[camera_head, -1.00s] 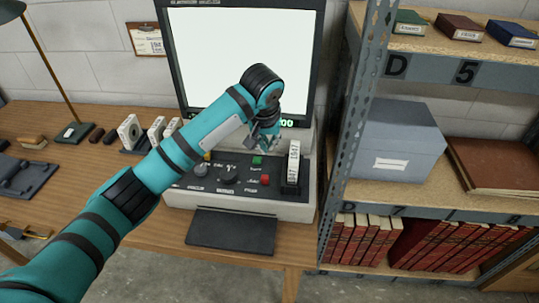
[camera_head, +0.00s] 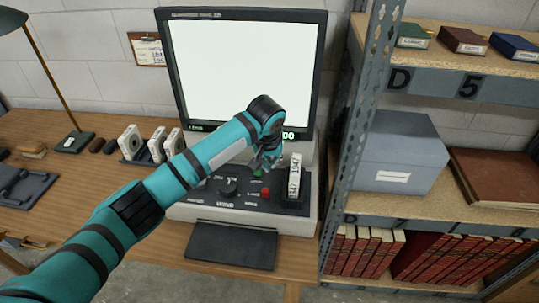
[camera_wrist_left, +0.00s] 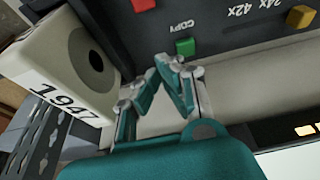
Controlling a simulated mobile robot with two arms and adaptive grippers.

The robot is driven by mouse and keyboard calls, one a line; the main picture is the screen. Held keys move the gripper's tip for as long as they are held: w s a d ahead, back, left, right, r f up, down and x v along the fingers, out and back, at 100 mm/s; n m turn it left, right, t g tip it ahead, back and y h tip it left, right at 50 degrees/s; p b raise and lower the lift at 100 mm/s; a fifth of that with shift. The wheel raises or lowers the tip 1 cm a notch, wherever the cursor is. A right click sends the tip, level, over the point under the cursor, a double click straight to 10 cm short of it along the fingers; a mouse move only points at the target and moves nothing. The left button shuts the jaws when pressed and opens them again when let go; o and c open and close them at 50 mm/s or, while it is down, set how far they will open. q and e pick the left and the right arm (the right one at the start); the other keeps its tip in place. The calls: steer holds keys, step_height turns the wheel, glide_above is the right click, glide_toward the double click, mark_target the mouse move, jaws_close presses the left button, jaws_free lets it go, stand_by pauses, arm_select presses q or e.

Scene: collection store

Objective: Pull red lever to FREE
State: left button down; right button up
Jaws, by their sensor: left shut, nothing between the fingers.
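A small red control (camera_head: 265,193) sits on the dark front panel of the microfilm reader (camera_head: 187,214). In the left wrist view the red part (camera_wrist_left: 143,4) is cut by the top edge. I cannot read FREE on the panel. My left gripper (camera_head: 264,164) is shut and empty above the panel, behind the red control, by the green button. The wrist view shows its fingertips (camera_wrist_left: 163,70) close together near the green button (camera_wrist_left: 185,47) marked COPY. My right gripper is not in view.
A white reel box (camera_head: 294,178) marked 1947 stands upright at the panel's right and close to the fingers. The bright screen (camera_head: 235,65) rises behind. A metal shelf post (camera_head: 352,150) is to the right. More reel boxes (camera_head: 131,143) stand on the desk left.

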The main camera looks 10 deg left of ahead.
mark_target(267, 191)
arm_select(q)
steer(key=x, duration=0.4)
steer(key=s+p, duration=0.1)
steer(key=s, duration=0.2)
steer(key=shift+a+r+p, duration=0.15)
steer(key=shift+p, duration=0.2)
steer(key=shift+s, duration=0.45)
steer(key=s+p, duration=0.3)
steer(key=p, duration=0.1)
steer(key=shift+s+r, duration=0.15)
steer(key=shift+s, duration=0.25)
steer(key=shift+f, duration=0.3)
